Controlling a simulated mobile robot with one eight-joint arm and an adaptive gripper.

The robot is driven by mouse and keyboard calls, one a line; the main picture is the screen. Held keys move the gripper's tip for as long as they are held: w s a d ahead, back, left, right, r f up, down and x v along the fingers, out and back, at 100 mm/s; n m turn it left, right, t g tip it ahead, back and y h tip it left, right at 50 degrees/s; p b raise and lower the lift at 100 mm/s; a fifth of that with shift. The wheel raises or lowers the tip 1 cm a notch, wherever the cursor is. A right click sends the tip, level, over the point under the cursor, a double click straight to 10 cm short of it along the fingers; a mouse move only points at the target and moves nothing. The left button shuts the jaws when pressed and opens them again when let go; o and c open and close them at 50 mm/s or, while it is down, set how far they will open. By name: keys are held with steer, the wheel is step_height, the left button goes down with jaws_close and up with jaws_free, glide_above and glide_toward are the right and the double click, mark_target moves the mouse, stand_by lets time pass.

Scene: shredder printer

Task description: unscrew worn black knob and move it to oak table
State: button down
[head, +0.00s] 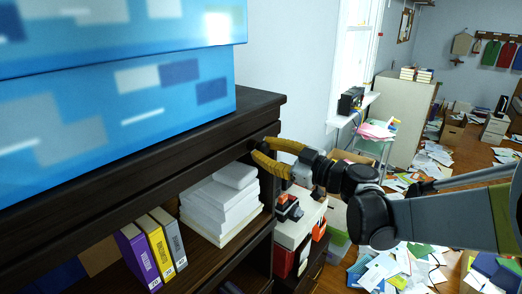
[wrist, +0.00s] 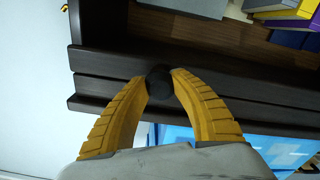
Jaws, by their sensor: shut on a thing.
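The worn black knob (wrist: 159,82) sits between my two yellow fingertips in the wrist view, against the dark front edge of the wooden cabinet (wrist: 235,85). My gripper (wrist: 160,75) is shut on it, one finger on each side. In the head view my gripper (head: 258,147) reaches the right end of the same dark cabinet (head: 262,108), just under its top. The knob is mostly hidden by the fingers there. I cannot tell whether the knob is still attached. I cannot make out an oak table for certain.
Blue patterned boxes (head: 120,120) stand on the cabinet top. Its open shelf holds white paper stacks (head: 218,205) and several binders (head: 157,245). A small glass-topped cart (head: 372,145) stands behind my arm. Papers (head: 385,265) litter the floor at right.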

steer(key=n, duration=0.3)
steer(key=shift+n, duration=0.4)
steer(key=n, duration=0.4)
steer(key=shift+n, duration=0.4)
steer(key=c, duration=1.1)
jaws_free()
steer(key=shift+v, duration=1.3)
steer(key=shift+a, duration=0.1)
steer(key=shift+w, duration=0.1)
